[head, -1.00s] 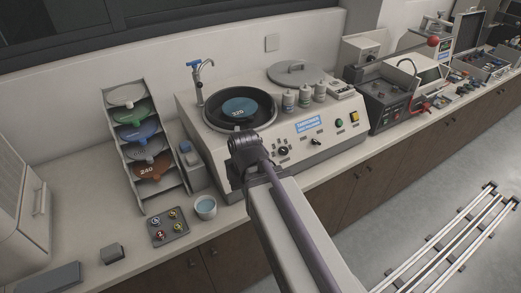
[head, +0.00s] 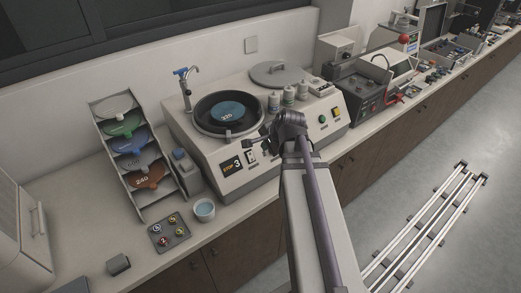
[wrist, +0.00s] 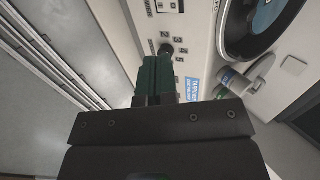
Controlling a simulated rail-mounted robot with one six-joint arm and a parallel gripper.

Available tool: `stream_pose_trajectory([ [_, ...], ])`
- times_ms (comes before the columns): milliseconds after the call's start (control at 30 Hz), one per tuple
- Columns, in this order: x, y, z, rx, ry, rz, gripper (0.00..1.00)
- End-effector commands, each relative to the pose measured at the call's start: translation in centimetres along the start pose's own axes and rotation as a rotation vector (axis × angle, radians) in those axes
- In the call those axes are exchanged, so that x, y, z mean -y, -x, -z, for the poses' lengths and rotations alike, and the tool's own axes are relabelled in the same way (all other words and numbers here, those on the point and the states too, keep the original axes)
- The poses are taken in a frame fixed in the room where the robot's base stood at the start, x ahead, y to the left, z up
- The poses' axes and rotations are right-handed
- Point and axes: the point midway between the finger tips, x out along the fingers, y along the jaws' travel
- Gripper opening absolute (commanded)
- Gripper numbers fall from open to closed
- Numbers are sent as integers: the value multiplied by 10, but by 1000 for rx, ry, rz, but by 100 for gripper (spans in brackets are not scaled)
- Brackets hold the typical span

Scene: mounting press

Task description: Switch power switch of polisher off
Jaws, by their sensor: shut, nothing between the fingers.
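The polisher (head: 205,150) stands on the counter, with a round dark bowl (head: 205,103) and a blue disc marked 320 on top. Its sloped front panel carries a black STOP display (head: 231,167) and, just right of it, a small dark switch on a white plate (head: 251,156). My gripper (head: 250,143) is in front of the panel, above and near that switch; my wrist hides the middle controls. In the wrist view my gripper (wrist: 155,60) is shut and empty, its tips beside a black knob (wrist: 167,49); contact is unclear.
A green button (head: 323,119) and a yellow button (head: 337,111) are at the panel's right. Several bottles (head: 288,96) and a grey lid (head: 276,74) stand on the polisher. A tap (head: 185,85) rises behind.

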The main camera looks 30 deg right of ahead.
Motion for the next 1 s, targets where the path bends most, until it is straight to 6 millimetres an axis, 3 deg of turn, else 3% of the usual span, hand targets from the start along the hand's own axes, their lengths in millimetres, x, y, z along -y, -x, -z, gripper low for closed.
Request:
stream_pose_trajectory([
  [33,-3,-15,0,1,1,0,0],
  [433,-4,-103,1,1,2,-1,0],
  [633,15,-121,0,0,2,-1,0],
  [1000,19,-124,0,0,1,-1,0],
])
